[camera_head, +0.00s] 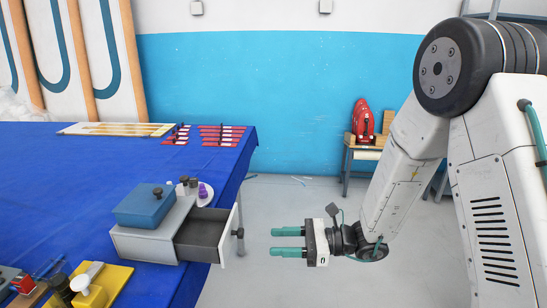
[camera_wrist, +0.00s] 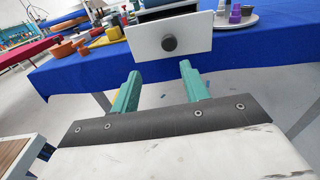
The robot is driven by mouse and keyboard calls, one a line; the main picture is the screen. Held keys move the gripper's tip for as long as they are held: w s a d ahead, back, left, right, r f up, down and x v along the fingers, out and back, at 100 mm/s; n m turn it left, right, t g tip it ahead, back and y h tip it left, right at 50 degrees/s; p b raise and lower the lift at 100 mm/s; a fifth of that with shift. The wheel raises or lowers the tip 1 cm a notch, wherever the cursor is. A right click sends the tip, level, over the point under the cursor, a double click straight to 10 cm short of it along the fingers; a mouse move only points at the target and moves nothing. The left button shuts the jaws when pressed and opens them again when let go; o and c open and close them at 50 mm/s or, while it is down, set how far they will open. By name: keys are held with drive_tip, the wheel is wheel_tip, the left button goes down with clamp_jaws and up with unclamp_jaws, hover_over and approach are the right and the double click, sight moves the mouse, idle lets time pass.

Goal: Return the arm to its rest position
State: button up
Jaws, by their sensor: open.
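My gripper (camera_head: 288,241) has two teal fingers and is open and empty. In the head view it points left, beside the table's right edge, a short way right of an open drawer (camera_head: 203,232). My white and black arm fills the right side of that view. In the wrist view my gripper (camera_wrist: 159,89) shows its fingers apart, with the white drawer front (camera_wrist: 190,38) and its dark round knob (camera_wrist: 169,43) beyond them. The fingers do not touch the knob.
The drawer unit (camera_head: 150,241) stands on a blue-covered table (camera_head: 60,165), with a blue box (camera_head: 145,205) on top. A plate with small bottles (camera_head: 204,191) is behind it. A small table (camera_head: 360,152) carrying a red item (camera_head: 363,119) stands by the wall. Grey floor (camera_head: 290,200) between is mostly clear.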

drive_tip(key=s+d+r+n+g+h, duration=0.2)
drive_tip(key=s+d+n+g+h, duration=0.15)
drive_tip(key=s+n, duration=0.3)
drive_tip(key=s+d+r+n+g+h, duration=0.25)
drive_tip(key=s+n+g+h, duration=0.2)
drive_tip(key=s, duration=0.35)
drive_tip(key=s+d+r+n+t+h, duration=0.3)
drive_tip(key=s+d+r+t+h, duration=0.1)
drive_tip(key=d, duration=0.5)
drive_tip(key=s+d+r+n+t+h, duration=0.4)
drive_tip(key=s+d+r+h, duration=0.1)
drive_tip(key=d+r, duration=0.2)
drive_tip(key=shift+s+d+r+h, duration=0.2)
drive_tip(key=shift+s+d+h, duration=0.15)
drive_tip(key=shift+d, duration=0.5)
